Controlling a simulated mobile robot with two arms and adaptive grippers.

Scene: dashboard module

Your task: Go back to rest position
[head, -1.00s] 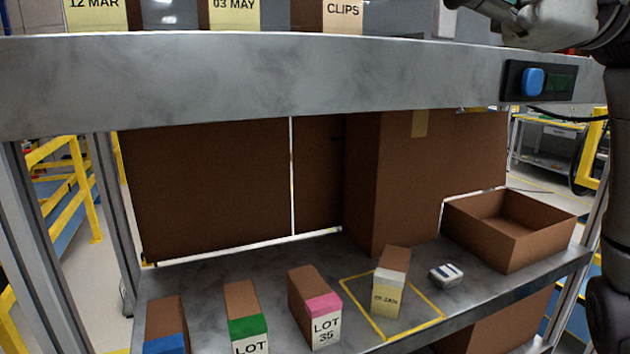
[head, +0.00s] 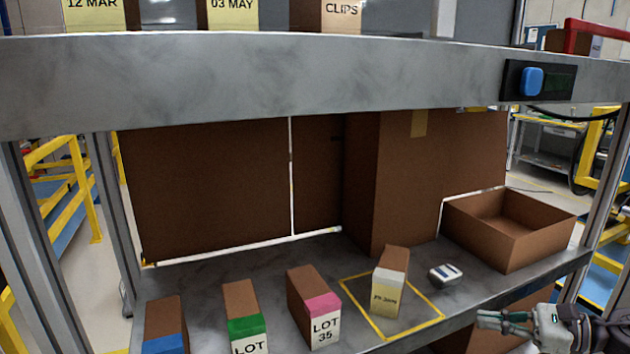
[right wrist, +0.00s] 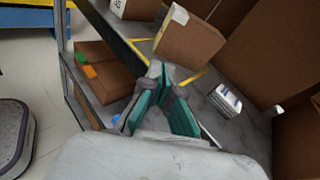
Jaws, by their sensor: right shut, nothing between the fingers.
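My right gripper (head: 482,318) is at the lower right of the head view, in front of the lower shelf's right front edge. Its fingers are shut with nothing between them. In the right wrist view its teal-lined fingers (right wrist: 160,75) come together at the tips. They point toward a brown box with a yellow and white label (head: 388,285) standing inside a yellow outlined square. That box also shows in the right wrist view (right wrist: 190,38). The gripper is apart from it. My left gripper is not in view.
The blue button (head: 531,81) sits on the upper shelf's front edge. A small white device (head: 446,274) lies beside an open brown box (head: 510,233). Several lot boxes, one pink-topped (head: 314,306), stand along the lower shelf (head: 215,270). Tall brown cartons (head: 210,190) stand behind.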

